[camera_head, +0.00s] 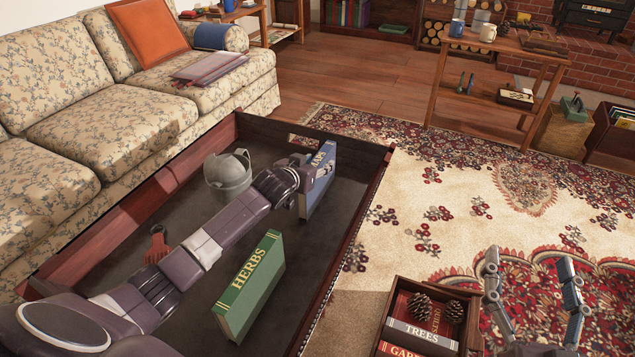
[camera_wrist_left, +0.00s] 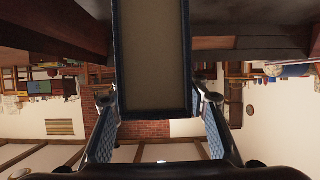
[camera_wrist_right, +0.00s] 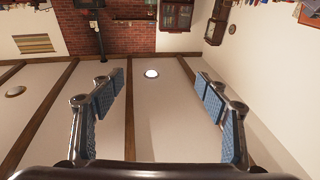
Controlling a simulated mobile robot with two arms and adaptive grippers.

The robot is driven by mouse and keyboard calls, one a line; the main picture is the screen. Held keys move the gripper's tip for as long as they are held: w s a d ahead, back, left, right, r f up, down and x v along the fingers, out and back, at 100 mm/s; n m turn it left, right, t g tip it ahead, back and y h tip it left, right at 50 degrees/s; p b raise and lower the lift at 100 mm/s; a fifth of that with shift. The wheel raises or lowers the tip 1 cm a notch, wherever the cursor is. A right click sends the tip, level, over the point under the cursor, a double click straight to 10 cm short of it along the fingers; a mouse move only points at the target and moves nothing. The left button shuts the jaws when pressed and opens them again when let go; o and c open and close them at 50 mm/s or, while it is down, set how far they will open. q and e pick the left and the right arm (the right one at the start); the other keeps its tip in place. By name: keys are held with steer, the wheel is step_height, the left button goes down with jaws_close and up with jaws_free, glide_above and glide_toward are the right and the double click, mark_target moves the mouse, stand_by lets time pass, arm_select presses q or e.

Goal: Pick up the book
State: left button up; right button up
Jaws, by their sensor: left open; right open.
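A blue book (camera_head: 322,182) stands upright near the far right corner of the large dark tray-like box (camera_head: 160,185). My left gripper (camera_head: 300,172) is at the near left side of this book, its fingers partly hidden. In the left wrist view the book (camera_wrist_left: 152,55), page edges facing the camera, reaches between the two open fingers of my left gripper (camera_wrist_left: 158,103). I cannot tell whether they touch it. A green book titled HERBS (camera_head: 250,285) stands upright nearer in the same box. My right gripper (camera_head: 530,262) is open and empty, also in the right wrist view (camera_wrist_right: 150,88).
A grey bucket (camera_head: 228,176) and a red-handled tool (camera_head: 157,244) are in the box beside my left arm. A small crate (camera_head: 398,290) with books and pinecones is at the bottom right.

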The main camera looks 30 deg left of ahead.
arm_select(q)
steer(key=shift+w+f, duration=0.1)
steer(key=shift+w, duration=0.15)
steer(key=shift+c, duration=0.3)
jaws_close()
stand_by(0.4)
